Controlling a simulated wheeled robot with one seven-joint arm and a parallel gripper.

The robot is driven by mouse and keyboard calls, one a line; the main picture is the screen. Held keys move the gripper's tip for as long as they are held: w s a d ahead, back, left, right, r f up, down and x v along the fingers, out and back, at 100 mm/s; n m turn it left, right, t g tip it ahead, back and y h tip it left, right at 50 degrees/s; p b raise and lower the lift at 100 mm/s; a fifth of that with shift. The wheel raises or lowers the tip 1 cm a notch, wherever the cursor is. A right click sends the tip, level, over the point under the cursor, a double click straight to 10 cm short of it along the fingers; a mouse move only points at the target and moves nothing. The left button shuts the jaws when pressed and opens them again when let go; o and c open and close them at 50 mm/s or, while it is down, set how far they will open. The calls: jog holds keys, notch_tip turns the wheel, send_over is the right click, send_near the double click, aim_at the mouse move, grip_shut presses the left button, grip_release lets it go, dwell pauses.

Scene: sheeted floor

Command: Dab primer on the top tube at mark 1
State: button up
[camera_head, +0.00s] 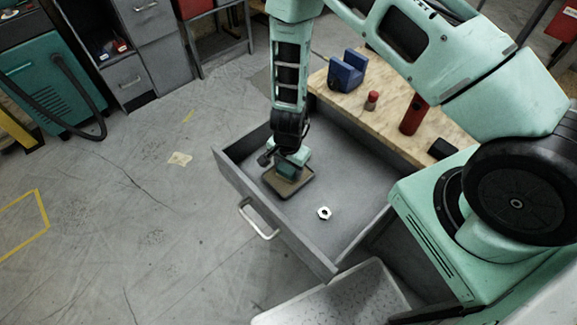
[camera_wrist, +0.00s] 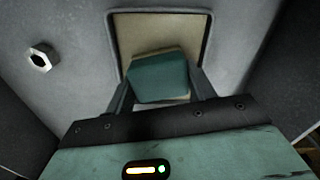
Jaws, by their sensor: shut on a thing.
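My gripper (camera_head: 287,158) reaches down into an open grey drawer (camera_head: 232,180). It is shut on a teal block (camera_wrist: 158,75), with one finger on either side of it. The block is over a shallow square tan tray (camera_head: 290,194) with a dark rim, which lies on the drawer floor. The tray's tan inside also shows around the block in the wrist view (camera_wrist: 133,28). I cannot tell whether the block touches the tray. I cannot make out a marked tube or any mark in either view.
A metal nut (camera_head: 324,213) lies in the drawer right of the tray. On the wooden bench (camera_head: 392,135) behind stand a blue vise-like block (camera_head: 346,72), a small red-capped jar (camera_head: 371,100) and a red cylinder (camera_head: 413,115). A pale tray (camera_head: 335,298) is in front.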

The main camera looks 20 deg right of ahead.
jog(key=shift+r+p, duration=3.15)
jog(key=shift+r, duration=0.35)
